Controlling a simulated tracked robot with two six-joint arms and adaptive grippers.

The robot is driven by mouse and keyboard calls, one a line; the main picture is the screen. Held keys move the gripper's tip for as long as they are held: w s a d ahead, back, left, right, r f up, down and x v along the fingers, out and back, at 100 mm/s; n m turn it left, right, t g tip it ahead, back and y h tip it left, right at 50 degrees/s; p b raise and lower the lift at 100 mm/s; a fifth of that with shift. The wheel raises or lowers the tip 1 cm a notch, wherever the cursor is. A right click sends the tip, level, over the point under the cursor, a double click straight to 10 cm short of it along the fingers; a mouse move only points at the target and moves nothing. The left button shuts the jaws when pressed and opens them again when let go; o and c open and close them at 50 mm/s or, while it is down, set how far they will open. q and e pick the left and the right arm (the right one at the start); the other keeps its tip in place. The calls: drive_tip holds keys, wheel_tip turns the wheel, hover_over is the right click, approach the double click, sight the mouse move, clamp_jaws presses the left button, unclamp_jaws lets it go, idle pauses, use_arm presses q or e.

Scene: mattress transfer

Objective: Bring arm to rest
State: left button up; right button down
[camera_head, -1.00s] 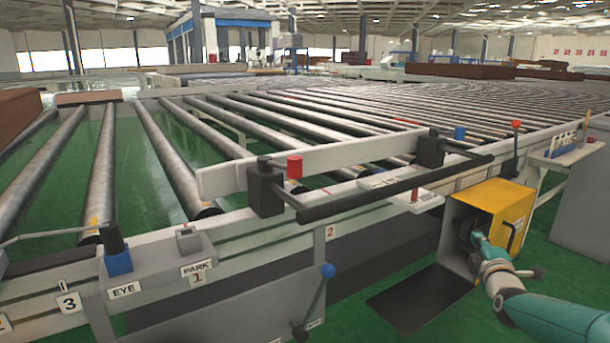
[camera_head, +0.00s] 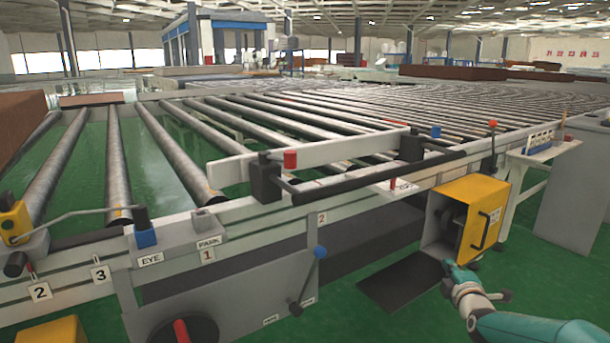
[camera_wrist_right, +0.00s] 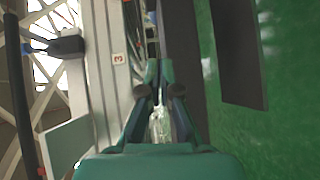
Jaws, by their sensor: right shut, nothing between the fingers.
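My right arm is teal and comes in from the lower right of the head view. Its gripper (camera_head: 449,266) is just below and in front of an open yellow-and-grey box (camera_head: 487,216), apart from the box's door. In the right wrist view the right gripper (camera_wrist_right: 162,66) points along the conveyor's side, its fingers together with nothing between them. My left gripper is in neither view.
A roller conveyor (camera_head: 180,152) fills the middle, with a white rail and black bar (camera_head: 375,178) along its front edge. A dark flap (camera_head: 400,282) hangs low below the box. Green floor (camera_head: 400,325) is clear at the front right. A grey cabinet (camera_head: 572,190) stands at right.

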drive_tip(key=s+a+f+m+g+y+p, duration=0.1)
drive_tip(key=s+a+f+g, duration=0.2)
drive_tip(key=s+a+f, duration=0.35)
drive_tip(key=s+a+f+m+g+y+p, duration=0.15)
drive_tip(key=s+a+f, duration=0.25)
drive_tip(key=f, duration=0.6)
drive_tip(key=s+a+f+m+g+y, duration=0.1)
drive_tip(key=s+a+f+g+y, duration=0.15)
drive_tip(key=s+a+f, duration=0.4)
drive_tip(key=s+a+f+m+g, duration=0.25)
drive_tip(key=s+m, duration=0.25)
drive_tip(key=s, duration=0.4)
drive_tip(key=s+a+f+m+g+y+p, duration=0.1)
drive_tip(key=s+a+f+m+g, duration=0.25)
drive_tip(key=s, duration=0.55)
drive_tip(key=s+a+f+m+g, duration=0.1)
drive_tip(key=s+f+m+g, duration=0.2)
drive_tip(key=s+m, duration=0.45)
wheel_tip(320, 180, up, 38)
drive_tip(key=s+n+p, duration=0.1)
drive_tip(key=p, duration=3.7)
drive_tip(key=shift+s, duration=0.15)
drive_tip(key=shift+f, duration=0.15)
